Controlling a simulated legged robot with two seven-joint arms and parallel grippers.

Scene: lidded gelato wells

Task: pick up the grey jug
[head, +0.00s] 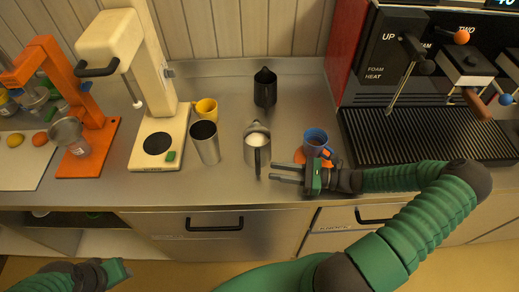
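The grey jug (251,157) stands upright on the steel counter near its front, with pale liquid inside. Its dark handle (257,162) faces me. My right gripper (273,172) is at the jug's front right, level with the lower handle. Its two fingers point left with a gap between them, and nothing is held. The fingertips are close to the handle; I cannot tell if they touch it. My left gripper (122,270) is low at the bottom left, in front of the counter and far from the jug; its fingers do not show clearly.
A steel cup (206,145) and yellow mug (206,109) stand left of the jug. A black jug (265,90) is behind it. A drip tray (430,137) lies right.

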